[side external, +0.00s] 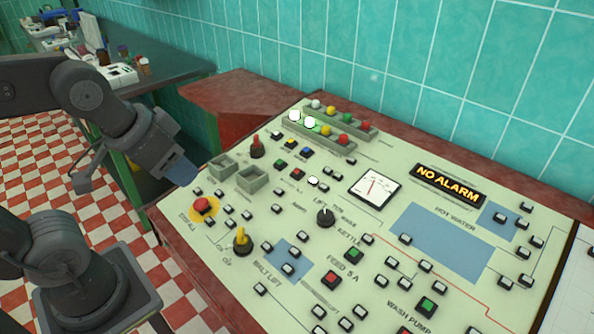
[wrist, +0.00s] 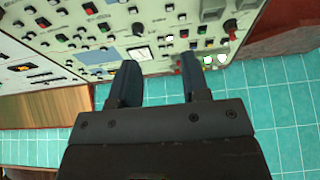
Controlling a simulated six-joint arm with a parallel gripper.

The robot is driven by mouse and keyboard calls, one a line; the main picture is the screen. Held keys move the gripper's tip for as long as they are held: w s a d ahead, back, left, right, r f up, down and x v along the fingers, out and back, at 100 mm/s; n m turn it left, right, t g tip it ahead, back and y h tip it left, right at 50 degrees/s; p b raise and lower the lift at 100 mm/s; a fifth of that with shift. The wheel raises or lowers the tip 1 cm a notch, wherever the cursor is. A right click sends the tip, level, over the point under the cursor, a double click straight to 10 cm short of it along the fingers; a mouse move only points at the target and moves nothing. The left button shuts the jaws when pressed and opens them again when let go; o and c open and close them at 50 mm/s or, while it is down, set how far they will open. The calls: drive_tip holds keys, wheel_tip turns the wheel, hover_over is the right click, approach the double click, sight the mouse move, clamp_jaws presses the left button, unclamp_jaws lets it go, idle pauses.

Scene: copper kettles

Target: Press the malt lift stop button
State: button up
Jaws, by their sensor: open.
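The sloping control panel (side external: 225,265) carries a label that appears to read MALT LIFT, near its lower left edge. Small white-topped buttons (side external: 288,268) sit by that label on a blue patch. A red button (side external: 331,281) and a green button (side external: 353,255) lie to its right, by the FEED 5 A label. I cannot tell which one is the malt lift stop. My gripper (side external: 182,172) hangs at the panel's left edge, apart from these buttons. In the wrist view its two fingers (wrist: 161,76) are spread and empty, with the panel beyond them.
A red mushroom button (side external: 202,205) on a yellow disc and a yellow knob (side external: 242,240) stand up from the panel's left. Two grey open boxes (side external: 252,179), a red-topped knob (side external: 257,147) and coloured lamps (side external: 325,131) rise farther back. A tiled wall (side external: 420,80) is behind.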

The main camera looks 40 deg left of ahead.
clamp_jaws()
idle(1.5)
